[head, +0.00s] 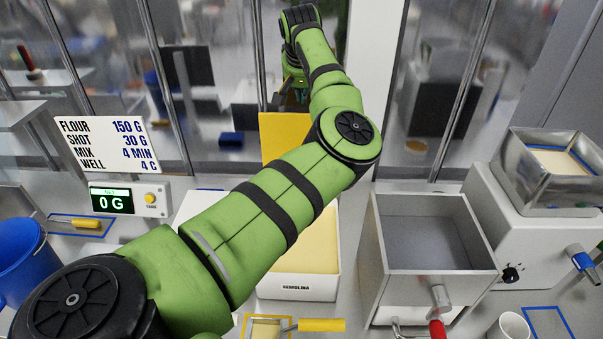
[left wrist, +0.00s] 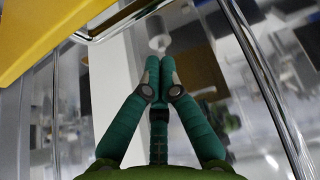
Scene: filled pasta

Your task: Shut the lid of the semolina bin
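The semolina bin (head: 298,287) is a white box with a printed label and pale yellow contents, standing on the counter below my left arm. Its yellow lid (head: 285,134) stands raised at the back of the bin, partly hidden by my arm. My left gripper (head: 291,97) is up by the lid's top, mostly hidden behind my wrist. In the left wrist view its green fingers (left wrist: 160,62) meet at the tips with nothing between them, and the yellow lid (left wrist: 38,35) shows at the upper left, apart from the fingertips. My right gripper is not in view.
A grey open-topped box (head: 428,232) stands right of the bin, and a metal hopper machine (head: 530,215) further right. A scale display (head: 112,200) and blue bucket (head: 22,255) are at left. A yellow-handled tool (head: 320,325) lies in front. Glass panels and metal posts stand behind.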

